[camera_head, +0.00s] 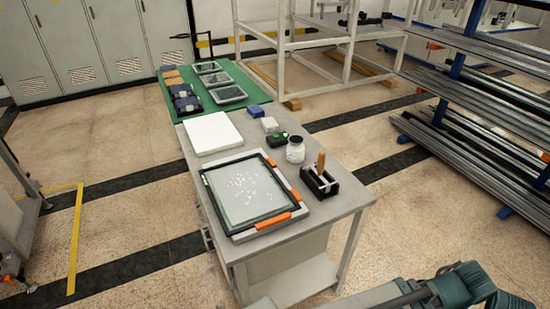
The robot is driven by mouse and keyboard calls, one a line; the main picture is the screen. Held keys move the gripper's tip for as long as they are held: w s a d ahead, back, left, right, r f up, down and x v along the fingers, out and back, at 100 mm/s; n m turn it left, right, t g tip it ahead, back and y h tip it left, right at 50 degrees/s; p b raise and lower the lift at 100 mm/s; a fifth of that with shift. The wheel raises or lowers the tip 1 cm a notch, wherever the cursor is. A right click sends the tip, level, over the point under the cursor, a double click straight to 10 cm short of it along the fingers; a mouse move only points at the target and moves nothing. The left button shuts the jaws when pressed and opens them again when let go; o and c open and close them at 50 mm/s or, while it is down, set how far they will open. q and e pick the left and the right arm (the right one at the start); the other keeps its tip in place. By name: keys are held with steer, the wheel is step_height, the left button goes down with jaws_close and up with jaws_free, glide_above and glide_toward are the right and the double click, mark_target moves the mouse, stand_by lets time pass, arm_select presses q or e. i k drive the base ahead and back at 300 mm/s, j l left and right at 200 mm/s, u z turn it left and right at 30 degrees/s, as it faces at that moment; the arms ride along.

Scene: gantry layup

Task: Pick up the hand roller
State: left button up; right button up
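The hand roller (321,162) appears to be the tool with an upright wooden handle. It stands in a black holder (333,186) near the right edge of the grey table (300,226). The holder hides its lower part, so I cannot make out the roller head. A teal and grey part of my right arm shows at the bottom right, in front of the table and apart from the roller. Neither of my grippers is in view.
Left of the holder lies a black-framed glass panel (245,190) with orange clamps. A white jar (295,150), small boxes and a white slab (212,133) stand behind. A green mat (215,112) holds trays. A rack of metal bars (470,150) stands right; the floor between is clear.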

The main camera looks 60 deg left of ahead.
mark_target(321, 164)
steer(key=i+u, duration=0.4)
steer(key=i+j+u, duration=0.1)
steer(key=u, duration=0.3)
steer(key=i+l+u, duration=0.15)
steer(key=i+u, duration=0.25)
steer(key=i+l+u, duration=0.2)
steer(key=u, duration=0.15)
